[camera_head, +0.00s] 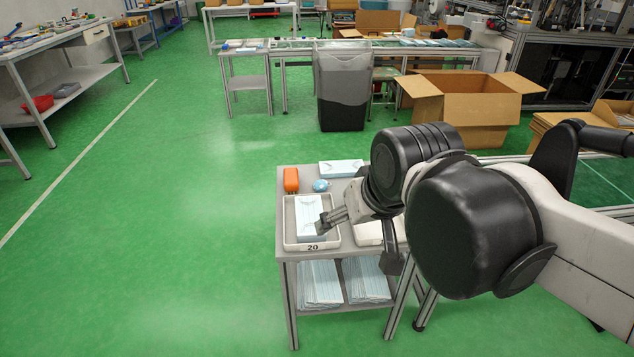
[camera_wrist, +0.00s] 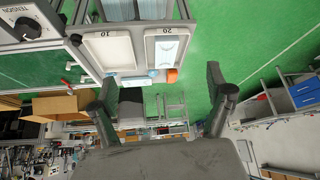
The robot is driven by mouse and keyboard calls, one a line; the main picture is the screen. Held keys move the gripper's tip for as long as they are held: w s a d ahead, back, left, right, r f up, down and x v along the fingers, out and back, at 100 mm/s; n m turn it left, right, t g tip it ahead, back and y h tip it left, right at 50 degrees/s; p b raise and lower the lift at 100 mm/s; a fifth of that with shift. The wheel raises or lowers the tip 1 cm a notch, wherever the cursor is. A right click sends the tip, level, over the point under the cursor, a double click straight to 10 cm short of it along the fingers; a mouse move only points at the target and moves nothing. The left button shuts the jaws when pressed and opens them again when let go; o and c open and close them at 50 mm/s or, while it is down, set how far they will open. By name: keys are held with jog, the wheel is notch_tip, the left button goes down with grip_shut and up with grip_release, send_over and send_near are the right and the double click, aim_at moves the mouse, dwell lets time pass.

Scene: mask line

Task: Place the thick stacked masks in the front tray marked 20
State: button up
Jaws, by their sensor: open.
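A light-blue and white mask stack (camera_head: 309,214) lies flat inside the white tray marked 20 (camera_head: 312,246) at the cart's front left. In the wrist view, the stack (camera_wrist: 167,49) lies inside the tray (camera_wrist: 150,63), whose label appears upside down. My gripper (camera_head: 331,217) is over the tray's right side in the head view. In the wrist view, my gripper (camera_wrist: 160,88) has its fingers spread wide with nothing between them. The arm hides part of the neighbouring tray marked 10 (camera_wrist: 108,68), which looks empty in the wrist view.
The grey cart (camera_head: 284,254) also carries an orange object (camera_head: 291,180), a small blue round object (camera_head: 320,185) and a pale blue-white box (camera_head: 341,168) behind the trays. Stacked masks (camera_head: 319,284) fill its lower shelf. Green floor left of the cart is clear.

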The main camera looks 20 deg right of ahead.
jog(key=s, duration=0.1)
jog(key=s+f, duration=0.1)
jog(key=s+t, duration=0.1)
jog(key=shift+s+f, duration=0.15)
jog(key=shift+f, duration=0.1)
notch_tip(320, 180, up, 9)
jog(key=p, duration=0.9)
jog(key=shift+r, duration=0.1)
dwell(0.4)
